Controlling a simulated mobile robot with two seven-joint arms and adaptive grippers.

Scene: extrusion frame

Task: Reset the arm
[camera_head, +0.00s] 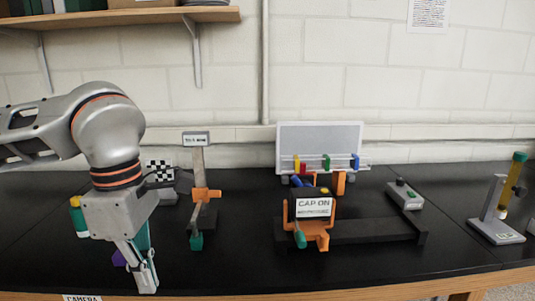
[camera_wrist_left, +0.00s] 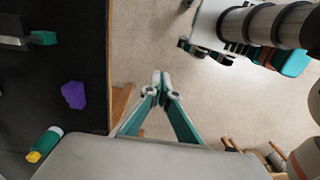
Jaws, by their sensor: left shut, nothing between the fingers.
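My left arm comes in from the left in the head view. Its gripper (camera_head: 146,280) points down near the front edge of the black table (camera_head: 360,268). In the left wrist view the two fingertips (camera_wrist_left: 161,80) meet with nothing between them, and pale floor (camera_wrist_left: 210,110) shows beyond them. The gripper is shut and empty, apart from the things on the table. My right gripper is not seen in the head view.
A purple block (camera_wrist_left: 73,95) and a green bottle with a yellow cap (camera_wrist_left: 43,146) are near the gripper. An orange-clamped stand (camera_head: 205,194) is to its right. Further right is an orange fixture (camera_head: 318,228) with a "CAP ON" sign. The table's front right is clear.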

